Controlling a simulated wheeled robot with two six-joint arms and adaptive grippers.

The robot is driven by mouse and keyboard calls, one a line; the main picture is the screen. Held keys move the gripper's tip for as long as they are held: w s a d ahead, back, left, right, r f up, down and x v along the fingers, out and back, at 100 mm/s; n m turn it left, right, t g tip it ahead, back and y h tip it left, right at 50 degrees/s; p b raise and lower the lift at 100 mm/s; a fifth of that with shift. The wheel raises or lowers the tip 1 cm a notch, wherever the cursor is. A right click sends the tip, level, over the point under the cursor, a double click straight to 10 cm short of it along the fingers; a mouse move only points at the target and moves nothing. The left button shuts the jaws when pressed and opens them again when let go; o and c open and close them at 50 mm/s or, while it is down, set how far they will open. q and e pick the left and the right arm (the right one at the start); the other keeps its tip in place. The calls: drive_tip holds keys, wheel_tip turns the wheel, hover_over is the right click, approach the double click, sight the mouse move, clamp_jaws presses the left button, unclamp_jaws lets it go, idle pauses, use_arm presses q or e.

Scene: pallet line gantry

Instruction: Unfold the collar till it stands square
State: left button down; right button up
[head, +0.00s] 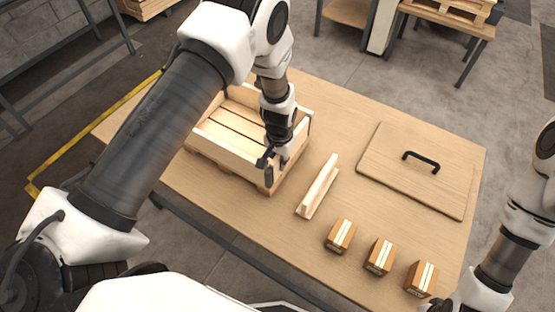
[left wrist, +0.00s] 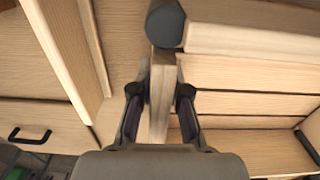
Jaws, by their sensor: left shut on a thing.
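The pale wooden collar (head: 226,149) stands on a slatted pallet (head: 268,189) at the table's left, its boards upright around the slats in a box-like outline. Dark hinge pieces show at its corners. My left gripper (head: 277,166) is at the collar's near right corner. In the left wrist view its fingers (left wrist: 163,95) are shut on the edge of an upright collar board (left wrist: 160,75), one on each side. A dark round hinge (left wrist: 165,22) joins this board to another board (left wrist: 250,40). My arm hides part of the collar's far side. My right gripper is out of view.
A narrow wooden bar on a base (head: 318,188) stands just right of the collar. A flat wooden lid (head: 390,165) with a black handle lies at the table's right. Three small banded blocks (head: 340,236) line the near edge. Bare table (head: 345,105) shows behind.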

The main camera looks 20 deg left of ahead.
use_arm(q)
drive_tip(key=shift+s+f, duration=0.2)
drive_tip(key=c, duration=1.2)
unclamp_jaws()
drive_tip(key=shift+d, duration=0.1)
drive_tip(key=shift+o, duration=0.3)
drive_tip(key=shift+w+d, duration=0.15)
drive_tip(key=shift+w, duration=0.1)
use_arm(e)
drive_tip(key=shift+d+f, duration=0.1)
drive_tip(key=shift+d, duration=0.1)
use_arm(q)
wheel_tip(320, 180, up, 12)
drive_tip(key=shift+r, duration=0.1)
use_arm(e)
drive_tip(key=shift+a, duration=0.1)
